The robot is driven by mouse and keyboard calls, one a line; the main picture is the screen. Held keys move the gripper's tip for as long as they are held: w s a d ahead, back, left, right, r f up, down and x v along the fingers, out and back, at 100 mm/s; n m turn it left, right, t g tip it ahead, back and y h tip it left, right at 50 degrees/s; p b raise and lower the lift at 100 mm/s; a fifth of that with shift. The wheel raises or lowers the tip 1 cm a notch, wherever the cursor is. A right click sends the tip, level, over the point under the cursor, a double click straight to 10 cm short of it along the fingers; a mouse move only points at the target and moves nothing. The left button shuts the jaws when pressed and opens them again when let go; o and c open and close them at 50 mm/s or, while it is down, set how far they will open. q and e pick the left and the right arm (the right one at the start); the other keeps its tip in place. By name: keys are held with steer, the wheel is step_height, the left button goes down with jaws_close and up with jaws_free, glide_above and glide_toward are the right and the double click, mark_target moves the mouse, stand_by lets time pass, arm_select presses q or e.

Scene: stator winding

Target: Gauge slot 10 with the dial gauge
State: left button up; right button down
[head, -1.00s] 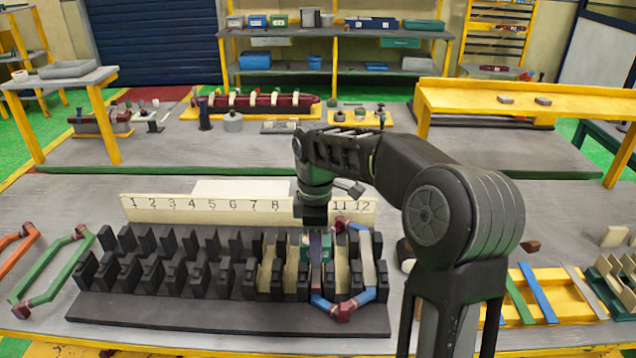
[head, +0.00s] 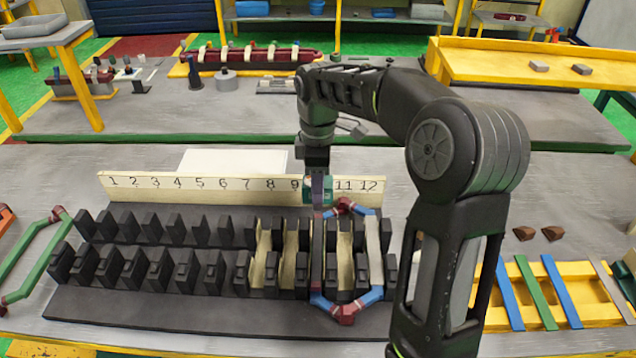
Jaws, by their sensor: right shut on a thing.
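The black toothed stator block (head: 150,305) lies on the table, with a cream number strip (head: 148,187) behind it. The strip's number 10 is hidden behind my right gripper and the gauge. My right gripper (head: 319,178) points down and is shut on the green dial gauge (head: 311,191), whose dial face I cannot read. The gauge is above the back end of the column at 10; I cannot tell if its tip touches anything. A coil with blue and red ends (head: 346,312) lies across the right-hand slots. My left gripper is out of view.
Cream liners (head: 290,255) show in several right-hand slots. A green coil (head: 30,255) lies to the left. A yellow rack with coloured strips (head: 535,293) and brown pieces (head: 553,233) are to the right. A white sheet (head: 232,160) is behind the strip.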

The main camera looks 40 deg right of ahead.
steer(key=shift+f, duration=0.15)
steer(key=shift+f, duration=0.95)
step_height(320, 180, down, 2)
steer(key=shift+f+b, duration=0.2)
steer(key=shift+b, duration=0.85)
steer(key=shift+f+b, duration=1.25)
steer(key=shift+f, duration=0.85)
steer(key=c, duration=0.8)
jaws_free()
steer(key=shift+r+b, duration=0.6)
steer(key=shift+r, duration=3.3)
